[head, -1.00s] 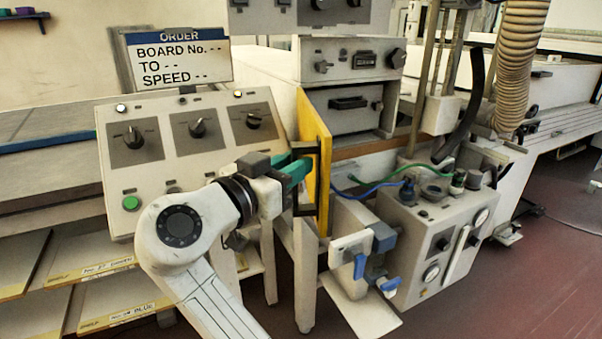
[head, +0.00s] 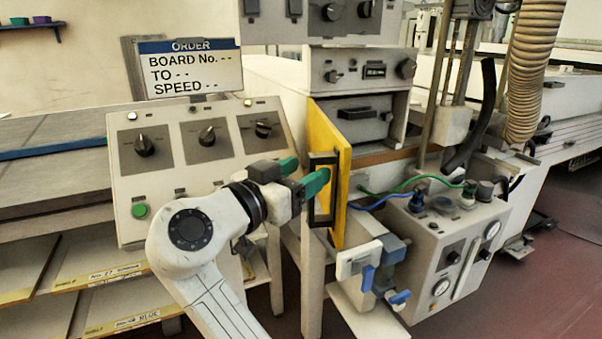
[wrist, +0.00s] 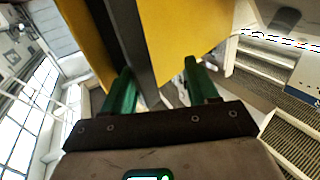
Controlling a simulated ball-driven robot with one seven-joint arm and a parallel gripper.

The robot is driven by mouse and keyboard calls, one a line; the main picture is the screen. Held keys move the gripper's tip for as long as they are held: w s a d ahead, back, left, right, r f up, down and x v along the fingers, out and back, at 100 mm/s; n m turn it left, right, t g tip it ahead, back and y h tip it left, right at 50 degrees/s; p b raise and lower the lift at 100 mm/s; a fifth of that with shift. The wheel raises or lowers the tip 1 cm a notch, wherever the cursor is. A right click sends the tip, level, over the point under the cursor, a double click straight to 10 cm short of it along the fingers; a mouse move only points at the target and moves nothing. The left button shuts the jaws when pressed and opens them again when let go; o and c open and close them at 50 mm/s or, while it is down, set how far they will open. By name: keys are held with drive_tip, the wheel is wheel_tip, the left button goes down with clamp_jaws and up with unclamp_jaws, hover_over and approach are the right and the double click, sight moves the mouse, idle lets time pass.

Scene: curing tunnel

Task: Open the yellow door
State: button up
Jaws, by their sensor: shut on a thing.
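The yellow door (head: 343,205) stands swung out from the front of the cream housing, upright and turned towards my arm. Its dark rectangular handle (head: 312,207) is on the door's left face. My gripper (head: 304,173) has green fingers and comes in from the left at the upper part of the handle. In the wrist view my gripper (wrist: 158,82) has its fingers on either side of the dark handle bar (wrist: 137,50), with the yellow door (wrist: 180,35) beyond. The gripper is shut on the handle; the exact contact is partly hidden.
A sloped control panel (head: 203,145) with knobs stands behind my arm, left of the door. A grey box (head: 440,245) with gauges, hoses and blue-handled valves (head: 367,278) sits close to the door's right. Open red floor (head: 560,270) lies further right.

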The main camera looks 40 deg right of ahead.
drive_tip(key=shift+a, duration=0.15)
idle(0.3)
drive_tip(key=v, duration=1)
drive_tip(key=shift+a, duration=0.3)
drive_tip(key=shift+s, duration=0.1)
